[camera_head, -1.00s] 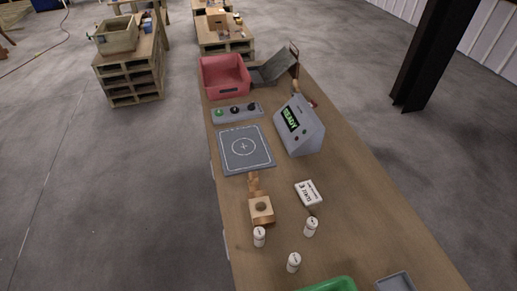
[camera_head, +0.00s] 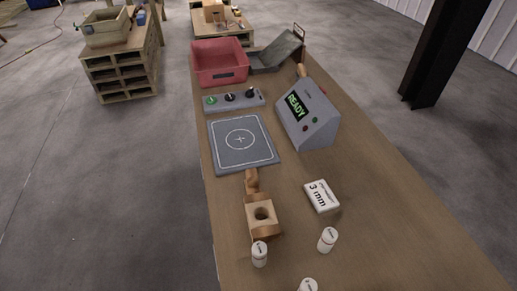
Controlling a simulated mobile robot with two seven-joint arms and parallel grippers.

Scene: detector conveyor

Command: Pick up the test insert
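No label in view reads test insert, so I cannot tell for sure which thing it is. Small white cylinders with dark marks stand at the near end of the table: one at the left (camera_head: 259,254), one at the right (camera_head: 327,239), and one (camera_head: 308,286) cut off by the bottom edge. A wooden block with a round hole (camera_head: 262,215) lies just behind the left cylinder, with a wooden handle-like piece (camera_head: 252,181) beyond it. A white box marked "3 mm" (camera_head: 321,196) lies to the right. Neither of my grippers is in view.
A grey mat with a circle and cross (camera_head: 240,160) lies beyond the block. A grey console reading READY (camera_head: 308,116), a button strip (camera_head: 234,99), a red bin (camera_head: 219,64) and a grey chute (camera_head: 277,52) stand farther back. Bare wood surrounds the white box.

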